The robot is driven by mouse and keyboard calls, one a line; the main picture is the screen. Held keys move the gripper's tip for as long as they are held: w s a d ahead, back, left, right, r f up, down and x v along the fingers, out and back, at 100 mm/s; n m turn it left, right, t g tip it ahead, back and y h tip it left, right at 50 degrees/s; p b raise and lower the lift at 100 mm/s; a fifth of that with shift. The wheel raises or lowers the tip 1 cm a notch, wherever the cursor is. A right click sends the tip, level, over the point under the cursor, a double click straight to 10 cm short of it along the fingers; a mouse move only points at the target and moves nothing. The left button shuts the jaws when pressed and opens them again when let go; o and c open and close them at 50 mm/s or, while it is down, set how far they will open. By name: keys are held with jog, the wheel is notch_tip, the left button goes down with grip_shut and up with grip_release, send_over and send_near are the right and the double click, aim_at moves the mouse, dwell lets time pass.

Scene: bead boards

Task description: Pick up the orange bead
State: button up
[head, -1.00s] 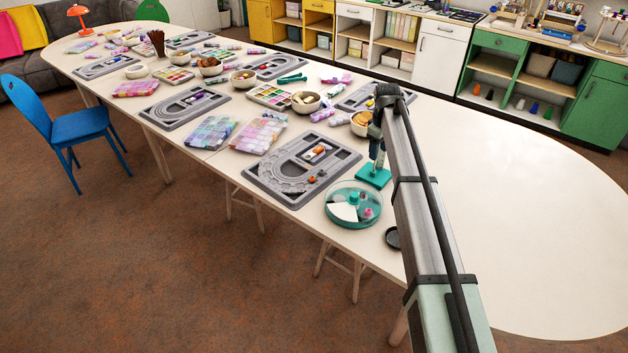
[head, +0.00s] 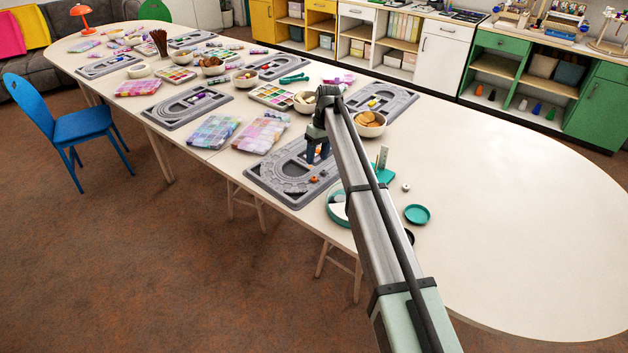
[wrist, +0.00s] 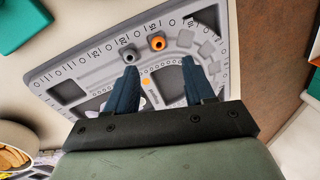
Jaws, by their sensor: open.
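The orange bead (head: 314,179) lies on the grey bead board (head: 262,185) near its right end. In the wrist view the orange bead (wrist: 157,42) lies near the board's ruler-marked edge, just beyond my fingertips. A grey bead (wrist: 129,55) lies close to its left. My gripper (wrist: 160,66) is open and empty over the board, with its two blue fingers apart. A small orange item (wrist: 146,82) shows in a middle compartment between the fingers. In the head view my gripper (head: 318,155) hangs over the board's middle and hides part of it.
A round teal tray (head: 337,208) stands right of the board, partly hidden by my arm. A teal block (head: 384,173), a teal lid (head: 417,214) and a bowl of biscuits (head: 369,124) are nearby. Bead boxes (head: 260,134) lie to the left. The table's right side is clear.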

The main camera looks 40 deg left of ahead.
aim_at(313, 182)
jog(key=shift+s+f, duration=0.25)
jog(key=shift+f, duration=1.05)
jog(key=shift+s+f, duration=0.2)
jog(key=shift+f, duration=1.1)
jog(key=shift+s+f, duration=0.25)
jog(key=shift+f, duration=1.05)
jog(key=shift+s+f, duration=0.15)
grip_shut()
